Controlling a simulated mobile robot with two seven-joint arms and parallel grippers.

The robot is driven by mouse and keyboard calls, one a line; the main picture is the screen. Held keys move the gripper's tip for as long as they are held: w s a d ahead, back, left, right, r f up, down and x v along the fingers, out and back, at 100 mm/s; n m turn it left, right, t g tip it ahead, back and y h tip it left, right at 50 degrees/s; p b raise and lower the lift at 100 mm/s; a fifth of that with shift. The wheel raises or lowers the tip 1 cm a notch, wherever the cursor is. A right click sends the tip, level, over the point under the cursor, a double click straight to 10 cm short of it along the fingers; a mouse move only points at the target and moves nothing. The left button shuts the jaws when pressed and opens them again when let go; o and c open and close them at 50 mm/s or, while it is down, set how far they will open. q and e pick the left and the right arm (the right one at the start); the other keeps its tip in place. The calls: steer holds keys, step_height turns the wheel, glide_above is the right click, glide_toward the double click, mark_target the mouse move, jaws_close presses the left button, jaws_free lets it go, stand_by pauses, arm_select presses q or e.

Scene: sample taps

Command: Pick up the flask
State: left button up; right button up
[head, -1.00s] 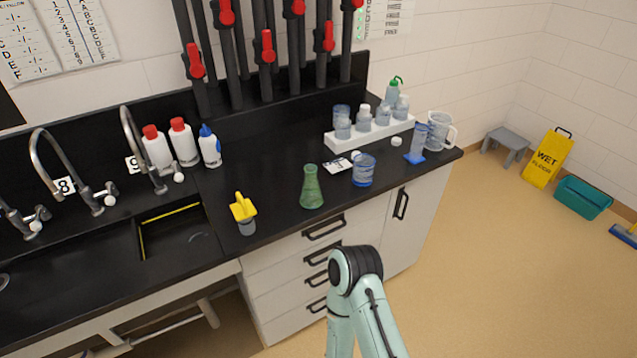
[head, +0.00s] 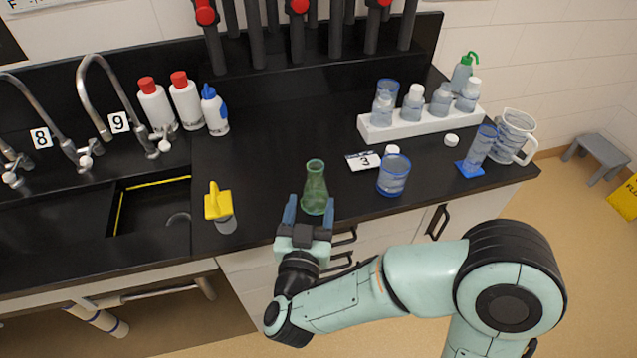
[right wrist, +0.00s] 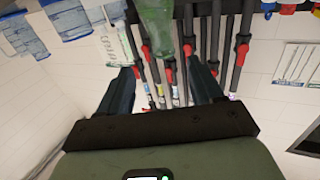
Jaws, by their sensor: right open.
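The flask is a green conical vessel (head: 315,185) standing upright on the black counter (head: 270,165) near its front edge. It also shows in the right wrist view, where part of the green flask (right wrist: 163,28) hangs at the top of the picture, beyond the fingers and cut by the frame edge. My right gripper (head: 309,207) is open, with its two blue fingers pointing toward the flask from the front. In the right wrist view the open fingers (right wrist: 163,85) have nothing held between them. I cannot tell whether a finger touches the flask. My left gripper is not in view.
A yellow-topped grey item (head: 220,207) stands left of the flask, beside the sink (head: 150,205). The counter behind the flask is clear.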

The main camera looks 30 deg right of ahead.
mark_target(316, 168)
steer(key=x, duration=0.6)
steer(key=shift+w+d, duration=0.2)
steer(key=shift+w, duration=0.15)
steer(key=x, duration=0.5)
steer(key=shift+w+d+f+p, duration=0.1)
steer(key=shift+w+f+p, duration=0.2)
steer(key=shift+w+p, duration=0.1)
jaws_close()
